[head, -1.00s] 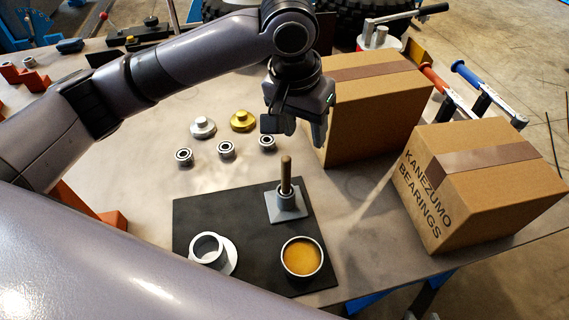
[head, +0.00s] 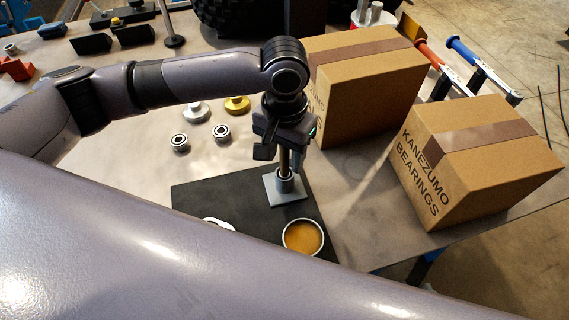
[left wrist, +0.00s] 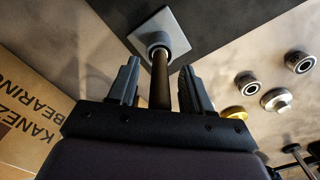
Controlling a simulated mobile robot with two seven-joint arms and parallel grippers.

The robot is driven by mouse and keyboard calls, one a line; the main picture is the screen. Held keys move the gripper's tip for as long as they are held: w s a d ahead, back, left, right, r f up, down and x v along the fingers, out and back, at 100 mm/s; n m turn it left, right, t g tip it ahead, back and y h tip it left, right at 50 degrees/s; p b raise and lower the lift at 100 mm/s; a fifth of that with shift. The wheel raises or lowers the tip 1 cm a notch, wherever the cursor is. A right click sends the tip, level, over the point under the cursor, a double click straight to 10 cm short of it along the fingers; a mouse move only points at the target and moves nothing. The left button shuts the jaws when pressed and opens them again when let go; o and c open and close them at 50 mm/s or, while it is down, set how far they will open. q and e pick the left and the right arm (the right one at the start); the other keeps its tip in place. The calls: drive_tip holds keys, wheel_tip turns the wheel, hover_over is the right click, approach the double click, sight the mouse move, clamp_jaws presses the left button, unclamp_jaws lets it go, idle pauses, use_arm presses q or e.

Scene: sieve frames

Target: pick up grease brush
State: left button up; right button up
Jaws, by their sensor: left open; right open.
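The grease brush (head: 284,164) stands upright in a grey square-based holder (head: 286,192) on a black mat (head: 200,196); only its brown handle shows, and its lower end is hidden in the holder. My left gripper (head: 283,150) is open above the holder, around the upper handle. In the left wrist view the brush handle (left wrist: 161,82) lies between the two open fingers (left wrist: 160,70), with a gap visible on either side. The holder (left wrist: 163,32) is beyond the fingertips. My right gripper is not in view.
An open tin of amber grease (head: 303,238) sits on the mat beside the holder. Two cardboard boxes (head: 365,85) (head: 475,160) stand to the right. Bearings (head: 180,142) and silver and gold caps (head: 237,104) lie behind the mat. My large arm link covers the foreground.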

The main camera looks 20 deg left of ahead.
use_arm(q)
clamp_jaws()
